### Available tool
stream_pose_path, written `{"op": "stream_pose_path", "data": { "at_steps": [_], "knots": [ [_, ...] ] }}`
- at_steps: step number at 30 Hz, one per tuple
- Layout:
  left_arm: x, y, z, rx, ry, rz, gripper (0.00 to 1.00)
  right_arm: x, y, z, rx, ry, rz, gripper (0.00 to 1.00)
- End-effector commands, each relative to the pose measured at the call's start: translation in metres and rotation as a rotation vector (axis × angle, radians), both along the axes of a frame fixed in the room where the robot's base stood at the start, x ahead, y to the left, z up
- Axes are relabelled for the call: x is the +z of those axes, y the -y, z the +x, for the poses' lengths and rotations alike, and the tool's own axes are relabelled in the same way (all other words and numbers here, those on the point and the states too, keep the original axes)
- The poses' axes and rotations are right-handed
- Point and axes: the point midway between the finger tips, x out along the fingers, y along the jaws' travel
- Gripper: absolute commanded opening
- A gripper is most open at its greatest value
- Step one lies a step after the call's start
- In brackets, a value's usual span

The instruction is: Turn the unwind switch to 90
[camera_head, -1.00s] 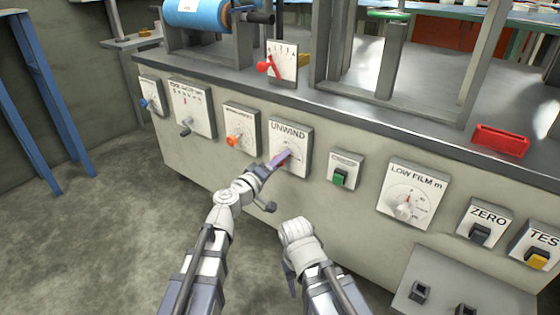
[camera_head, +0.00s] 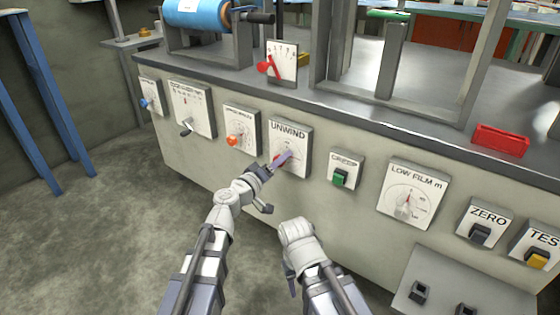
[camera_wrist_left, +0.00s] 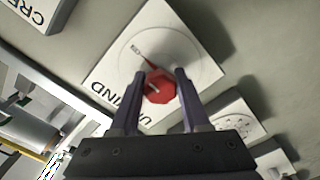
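The unwind switch is a red knob (camera_wrist_left: 160,88) on a square white plate (camera_head: 302,136) marked UNWIND, on the front of the machine. My left gripper (camera_head: 284,156) reaches it from the lower left. In the left wrist view its two purple fingers (camera_wrist_left: 161,82) lie on either side of the red knob and appear closed on it. A thin pointer line runs from the knob toward the upper left of the dial. The scale numbers are too small to read.
An orange knob (camera_head: 232,141) is on the plate to the left, and a green switch (camera_head: 340,178) is to the right. The LOW FILM dial (camera_head: 408,200) and ZERO switch (camera_head: 480,235) are farther right. A grey ledge (camera_head: 450,290) juts out low at right.

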Motion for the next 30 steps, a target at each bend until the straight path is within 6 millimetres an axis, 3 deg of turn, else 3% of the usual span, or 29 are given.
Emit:
{"op": "stream_pose_path", "data": {
  "at_steps": [1, 8, 20, 30],
  "knots": [
    [-0.001, 0.000, -0.001, -0.002, 0.001, 0.004, 0.51, 0.000, 0.000, 0.000, 0.000, 0.000, 0.000, 0.50],
    [0.000, 0.000, -0.001, -0.001, 0.001, 0.002, 0.76, 0.000, 0.000, 0.000, 0.000, 0.000, 0.000, 0.50],
    [0.000, -0.004, -0.006, 0.001, -0.001, 0.000, 0.76, 0.000, 0.000, 0.000, 0.000, 0.000, 0.000, 0.50],
    [0.000, -0.032, -0.048, 0.001, 0.000, 0.001, 0.76, 0.000, 0.000, 0.000, 0.000, 0.000, 0.000, 0.50]
  ]
}}
